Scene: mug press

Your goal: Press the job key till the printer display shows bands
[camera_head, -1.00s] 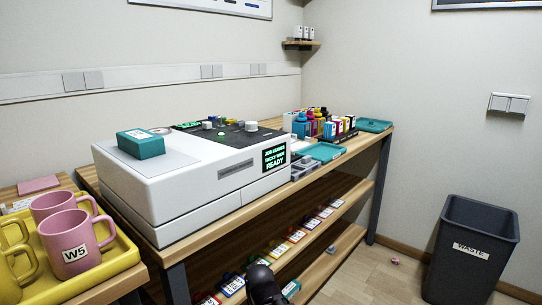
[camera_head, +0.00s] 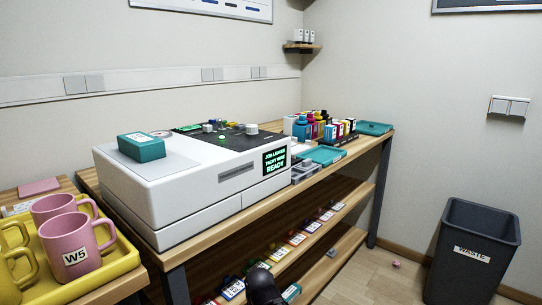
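The white printer (camera_head: 190,195) stands on the wooden bench. Its front display (camera_head: 275,162) shows green text on black: "JOB LOADED", a middle line too small to read surely, and "READY". No bands show on it. The dark top panel (camera_head: 235,142) carries a lit green key (camera_head: 222,138), a pale knob (camera_head: 252,129) and several small grey controls. I cannot tell which one is the job key. A dark rounded part at the bottom edge looks like my arm. No gripper fingers show, and nothing touches the panel.
A teal box (camera_head: 141,147) sits on the printer's left top. Ink bottles (camera_head: 302,127) and teal trays (camera_head: 322,154) stand to the right. A yellow tray (camera_head: 120,268) with pink and yellow mugs is at left. A waste bin (camera_head: 470,250) stands on the floor at right.

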